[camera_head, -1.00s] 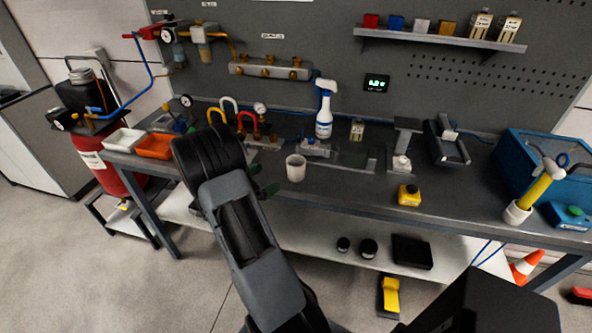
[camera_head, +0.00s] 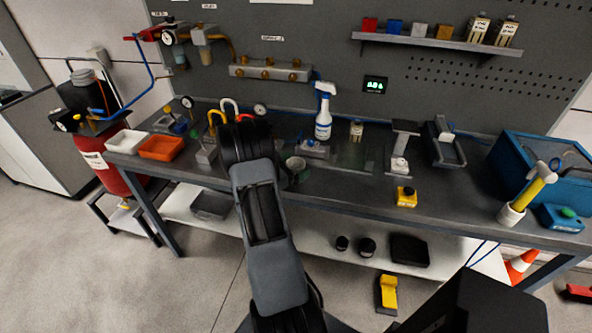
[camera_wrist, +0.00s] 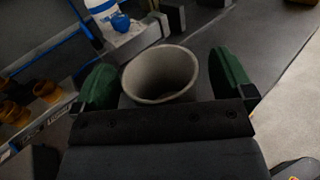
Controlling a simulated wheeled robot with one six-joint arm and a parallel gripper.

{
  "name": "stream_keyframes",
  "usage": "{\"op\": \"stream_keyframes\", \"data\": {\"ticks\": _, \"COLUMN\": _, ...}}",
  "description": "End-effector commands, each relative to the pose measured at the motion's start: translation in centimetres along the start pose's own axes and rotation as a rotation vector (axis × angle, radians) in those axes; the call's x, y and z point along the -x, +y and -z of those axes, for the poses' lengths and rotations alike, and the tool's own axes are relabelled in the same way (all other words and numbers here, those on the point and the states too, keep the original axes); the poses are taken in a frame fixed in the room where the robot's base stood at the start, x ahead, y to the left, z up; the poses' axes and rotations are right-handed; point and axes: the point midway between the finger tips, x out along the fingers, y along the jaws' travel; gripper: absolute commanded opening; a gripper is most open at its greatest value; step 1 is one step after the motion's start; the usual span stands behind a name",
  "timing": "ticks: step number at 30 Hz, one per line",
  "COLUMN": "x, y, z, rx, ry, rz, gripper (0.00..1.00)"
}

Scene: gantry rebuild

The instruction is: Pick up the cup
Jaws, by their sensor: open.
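The cup (camera_wrist: 160,75) is a plain grey-white open cup. In the wrist view it stands between the two green fingers of my gripper (camera_wrist: 162,62), with its mouth towards the camera. My gripper is open, with a finger on each side of the cup and gaps visible at both sides. The lower part of the cup is hidden behind the gripper body. In the head view the cup (camera_head: 297,163) shows only partly, just right of my arm, on the dark workbench (camera_head: 345,187). My arm hides most of the gripper there.
A white and blue spray bottle (camera_head: 323,112) stands behind the cup. A yellow block-like item (camera_head: 406,196) lies to the right on the bench. Pipe fittings stand at the left, beside orange (camera_head: 161,147) and white trays. A shelf (camera_head: 440,42) hangs above.

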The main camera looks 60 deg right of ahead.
Motion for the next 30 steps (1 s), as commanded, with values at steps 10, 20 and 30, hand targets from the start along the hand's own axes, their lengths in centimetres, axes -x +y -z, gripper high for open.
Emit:
{"op": "stream_keyframes", "data": {"ticks": 10, "x": -0.63, "y": 0.03, "z": 0.02, "rx": 0.000, "ry": 0.000, "rz": -0.002, "gripper": 0.99}}
{"op": "stream_keyframes", "data": {"ticks": 20, "x": -0.62, "y": 0.01, "z": 0.02, "rx": 0.000, "ry": 0.000, "rz": -0.001, "gripper": 0.68}}
{"op": "stream_keyframes", "data": {"ticks": 30, "x": -0.62, "y": 0.01, "z": 0.01, "rx": 0.000, "ry": 0.000, "rz": -0.001, "gripper": 0.47}}
